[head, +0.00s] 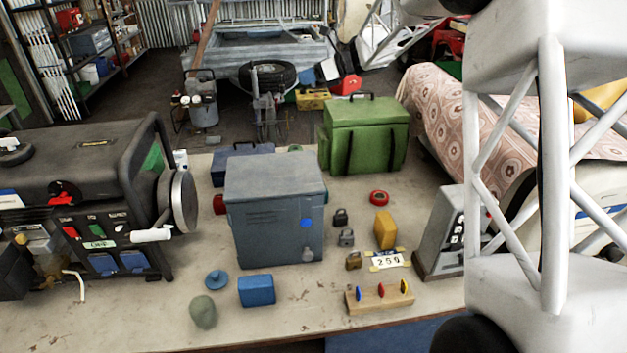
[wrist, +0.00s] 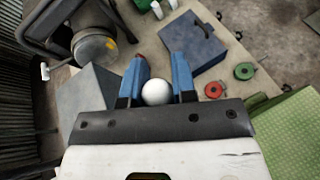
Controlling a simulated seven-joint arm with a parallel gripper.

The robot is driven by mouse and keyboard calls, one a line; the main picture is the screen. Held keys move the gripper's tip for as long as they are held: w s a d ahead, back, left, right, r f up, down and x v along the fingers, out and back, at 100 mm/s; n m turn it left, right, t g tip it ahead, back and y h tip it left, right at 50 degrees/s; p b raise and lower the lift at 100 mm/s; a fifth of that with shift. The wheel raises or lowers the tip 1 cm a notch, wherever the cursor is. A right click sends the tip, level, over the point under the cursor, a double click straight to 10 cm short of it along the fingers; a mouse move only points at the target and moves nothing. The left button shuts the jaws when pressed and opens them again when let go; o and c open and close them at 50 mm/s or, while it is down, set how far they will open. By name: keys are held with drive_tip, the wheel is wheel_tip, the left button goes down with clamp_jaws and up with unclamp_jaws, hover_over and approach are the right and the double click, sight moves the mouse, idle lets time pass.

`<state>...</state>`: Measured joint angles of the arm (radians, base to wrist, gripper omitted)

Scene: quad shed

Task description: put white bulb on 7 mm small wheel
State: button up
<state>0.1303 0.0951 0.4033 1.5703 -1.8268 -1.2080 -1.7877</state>
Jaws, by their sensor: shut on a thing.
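A round white bulb (wrist: 156,92) sits between the two blue fingers of my gripper (wrist: 156,85) in the wrist view, and the gripper is shut on it. The gripper is out of sight in the head view. Several small round discs could be the small wheel: a red disc (wrist: 213,90) and a green disc (wrist: 244,71) in the wrist view, and a blue disc (head: 217,280) and a red ring (head: 379,198) in the head view. No 7 mm marking is legible. The bulb is apart from the discs seen in the wrist view.
A grey metal box (head: 275,215) stands mid-table, with a generator (head: 90,200) at left. A green bag (head: 365,135) and a blue case (wrist: 187,43) stand towards the back. Padlocks, a yellow block (head: 384,230) and a wooden peg holder (head: 380,300) crowd the right.

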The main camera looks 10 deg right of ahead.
drive_tip(key=shift+n+g, duration=0.6)
drive_tip(key=shift+g, duration=0.1)
drive_tip(key=shift+s+f, duration=0.15)
drive_tip(key=shift+f, duration=2.2)
drive_tip(key=shift+f, duration=0.1)
wheel_tip(320, 180, down, 24)
drive_tip(key=shift+r, duration=0.15)
drive_tip(key=shift+f, duration=2.05)
drive_tip(key=shift+f, duration=0.2)
drive_tip(key=o, duration=0.7)
drive_tip(key=shift+o, duration=0.2)
drive_tip(key=shift+r, duration=0.2)
